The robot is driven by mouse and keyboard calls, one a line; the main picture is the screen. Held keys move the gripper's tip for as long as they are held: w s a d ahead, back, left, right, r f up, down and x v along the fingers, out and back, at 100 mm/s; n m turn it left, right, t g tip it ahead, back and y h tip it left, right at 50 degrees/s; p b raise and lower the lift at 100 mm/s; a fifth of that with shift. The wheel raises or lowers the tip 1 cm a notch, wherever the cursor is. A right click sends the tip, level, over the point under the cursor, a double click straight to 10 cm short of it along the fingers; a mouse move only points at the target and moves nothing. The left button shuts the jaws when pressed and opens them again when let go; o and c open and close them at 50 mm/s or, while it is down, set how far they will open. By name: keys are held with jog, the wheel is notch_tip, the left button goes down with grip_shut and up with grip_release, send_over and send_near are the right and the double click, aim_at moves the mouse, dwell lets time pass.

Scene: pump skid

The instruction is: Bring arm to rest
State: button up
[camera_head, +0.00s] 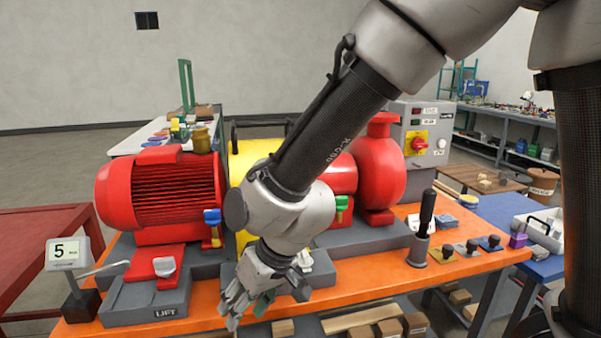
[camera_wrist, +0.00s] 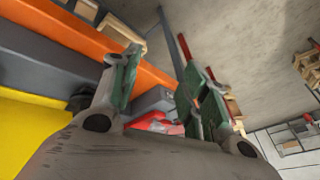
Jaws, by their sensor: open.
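My arm reaches down from the upper right in the head view, across the front of the pump skid. My gripper (camera_head: 247,303) hangs at the skid's front edge, beside the grey block marked LIFT (camera_head: 147,300). In the wrist view my gripper (camera_wrist: 160,75) shows two green-padded fingers spread apart with nothing between them. The orange skid edge (camera_wrist: 75,40) runs past the left finger. A red part on a grey block (camera_wrist: 155,122) shows behind and between the fingers. My forearm hides part of the yellow guard (camera_head: 252,156) and the red pump between motor and volute.
The red motor (camera_head: 165,190) stands left of my arm, the red pump casing (camera_head: 378,170) right of it. A black-handled tool stands in a grey holder (camera_head: 418,250). A gauge reading 5 (camera_head: 68,253) stands at left. Wooden blocks (camera_head: 365,318) lie below the orange edge.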

jog(key=d+r+m+t+h, duration=0.1)
jog(key=d+r+m, duration=0.2)
jog(key=d, duration=1.2)
jog(key=s+d+r+m+t+h, duration=0.1)
jog(key=d+r, duration=0.7)
jog(key=d, duration=0.8)
jog(key=s+d+r+m+t+h, duration=0.1)
jog(key=d+r+m+h, duration=0.2)
jog(key=d, duration=1.2)
notch_tip(320, 180, up, 3)
jog(key=shift+s+d+f+m, duration=0.1)
jog(key=shift+s+d+m, duration=0.2)
jog(key=shift+m, duration=0.6)
jog(key=shift+w, duration=0.1)
